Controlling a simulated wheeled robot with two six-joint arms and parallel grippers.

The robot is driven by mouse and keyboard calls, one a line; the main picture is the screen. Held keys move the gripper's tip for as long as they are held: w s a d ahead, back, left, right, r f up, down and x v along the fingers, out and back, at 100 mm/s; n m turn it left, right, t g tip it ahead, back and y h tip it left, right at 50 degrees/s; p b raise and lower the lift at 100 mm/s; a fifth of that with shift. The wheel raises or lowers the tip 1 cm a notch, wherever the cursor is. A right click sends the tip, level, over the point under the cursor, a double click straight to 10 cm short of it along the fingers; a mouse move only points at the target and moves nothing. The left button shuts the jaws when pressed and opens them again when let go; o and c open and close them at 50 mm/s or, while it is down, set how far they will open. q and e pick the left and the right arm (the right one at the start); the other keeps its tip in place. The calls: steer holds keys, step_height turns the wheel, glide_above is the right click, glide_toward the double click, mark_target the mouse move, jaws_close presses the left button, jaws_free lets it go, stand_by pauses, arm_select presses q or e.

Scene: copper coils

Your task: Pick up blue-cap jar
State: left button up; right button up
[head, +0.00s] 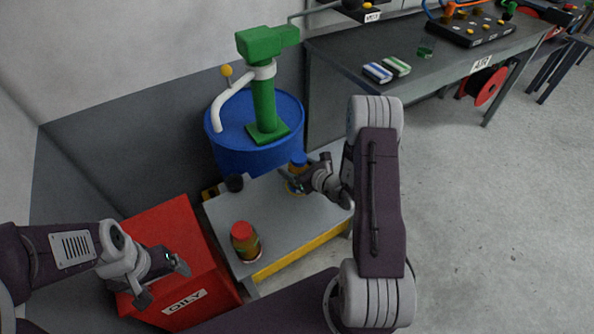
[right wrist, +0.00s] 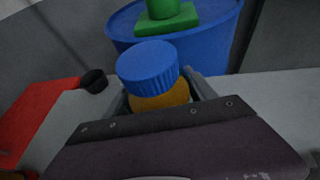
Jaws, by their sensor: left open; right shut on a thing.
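The blue-cap jar (right wrist: 148,70) shows in the right wrist view with its ribbed blue lid on top and an amber body below. It stands between the fingers of my right gripper (right wrist: 162,95), which is shut on it. In the head view the jar (head: 298,160) is at the far side of the grey table, and my right gripper (head: 304,180) reaches it from the right. My left gripper (head: 163,283) is open and empty over the red bin at the left.
A red-lid jar (head: 244,241) stands on the front of the grey table (head: 275,222). A small black cup (head: 234,183) is at its back left. A blue drum (head: 230,150) with a green pump (head: 264,100) stands behind. The red bin (head: 165,230) adjoins on the left.

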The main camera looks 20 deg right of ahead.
mark_target(293, 157)
step_height(293, 157, up, 4)
steer(key=shift+r+p, duration=0.15)
steer(key=shift+p, duration=0.65)
steer(key=s+d+r+p, duration=0.1)
steer(key=d+r+p, duration=0.1)
steer(key=d+r, duration=0.4)
steer(key=d, duration=0.5)
steer(key=shift+s+d+r, duration=0.3)
steer(key=shift+s+r, duration=0.05)
steer(key=shift+s, duration=0.05)
